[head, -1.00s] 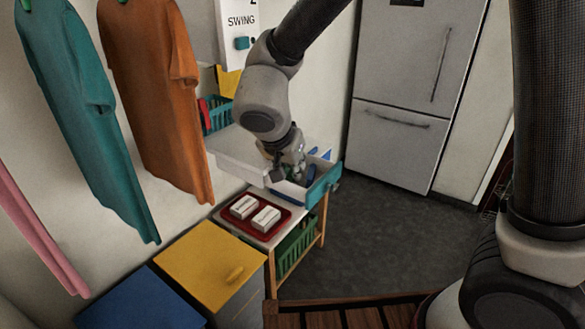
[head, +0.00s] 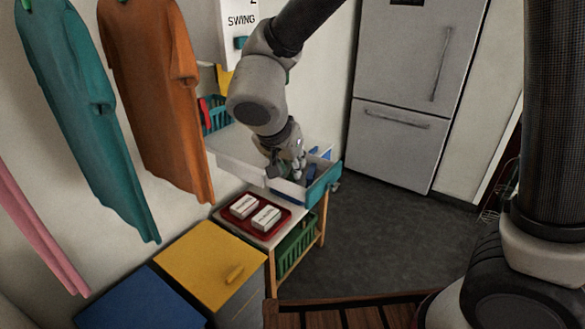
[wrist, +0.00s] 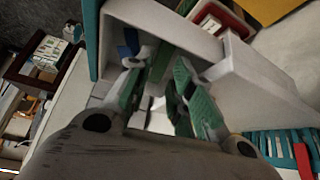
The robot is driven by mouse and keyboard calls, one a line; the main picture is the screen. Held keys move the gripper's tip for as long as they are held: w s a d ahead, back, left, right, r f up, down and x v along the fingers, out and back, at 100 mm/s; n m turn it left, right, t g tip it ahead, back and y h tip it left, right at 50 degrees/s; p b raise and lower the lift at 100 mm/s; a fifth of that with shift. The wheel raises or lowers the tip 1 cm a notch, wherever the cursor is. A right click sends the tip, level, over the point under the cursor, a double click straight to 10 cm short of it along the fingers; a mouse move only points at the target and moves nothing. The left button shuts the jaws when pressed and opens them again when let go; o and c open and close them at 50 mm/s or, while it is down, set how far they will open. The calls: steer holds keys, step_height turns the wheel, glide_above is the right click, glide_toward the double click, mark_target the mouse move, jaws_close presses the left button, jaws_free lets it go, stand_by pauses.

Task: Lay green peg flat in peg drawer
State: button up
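The peg drawer (head: 322,184) is pulled out, with a teal front and pale walls. My gripper (head: 297,173) points down inside it, and the wrist view also shows its fingers (wrist: 160,75) within the drawer walls (wrist: 250,85). The two fingers stand apart near the palm, with pale drawer floor showing between them. A dark green piece that looks like the green peg (wrist: 160,62) shows between the fingertips; whether they grip it is unclear. A blue peg (head: 312,172) lies in the drawer beside my gripper, and blue also shows in the wrist view (wrist: 131,40).
A red tray (head: 272,229) with two white boxes stands on the shelf below the drawer's left side. A green basket (head: 296,246) is under it. A yellow-topped cabinet (head: 210,262) is nearer. Open floor lies right of the drawer.

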steer(key=v, duration=1)
steer(key=w+d+r+n+t+y, duration=0.2)
steer(key=w+d+r+t+y, duration=0.6)
steer(key=w+r, duration=0.45)
steer(key=s+d+f+n+g+h, duration=0.1)
steer(key=s+d+f+g, duration=0.2)
steer(key=s+d, duration=0.4)
steer(key=s+d+f+n+g+h, duration=0.1)
steer(key=s+d+f+g+h, duration=0.1)
steer(key=s+d, duration=0.6)
steer(key=s+d+f+n+g+h, duration=0.1)
steer(key=s+d+f+g, duration=0.3)
steer(key=s+d, duration=0.4)
steer(key=d+h, duration=0.1)
steer(key=d, duration=0.3)
steer(key=shift+d+g, duration=0.4)
steer(key=shift+f, duration=0.1)
